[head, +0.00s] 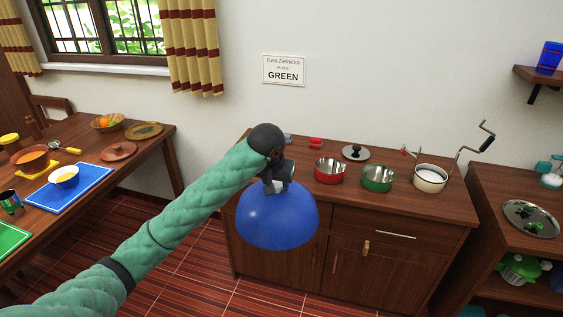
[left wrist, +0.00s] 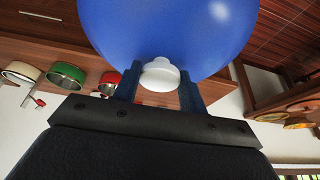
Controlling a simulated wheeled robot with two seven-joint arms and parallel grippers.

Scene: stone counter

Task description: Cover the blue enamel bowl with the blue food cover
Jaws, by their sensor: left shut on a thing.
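The blue food cover (head: 278,218) is a glossy dome with a white knob. My left gripper (head: 275,187) is shut on the knob and holds the dome in the air, in front of the counter's left part. In the left wrist view the white knob (left wrist: 160,76) sits between the two fingers (left wrist: 160,88), with the blue dome (left wrist: 168,25) beyond. I make out no blue enamel bowl on the visible counter; the dome and arm hide part of the cabinet and counter. My right gripper is not in view.
On the counter (head: 400,208) stand a red bowl (head: 330,171), a green bowl (head: 378,178), a cream pot (head: 430,178) with a crank behind it, and a dark lid (head: 355,153).

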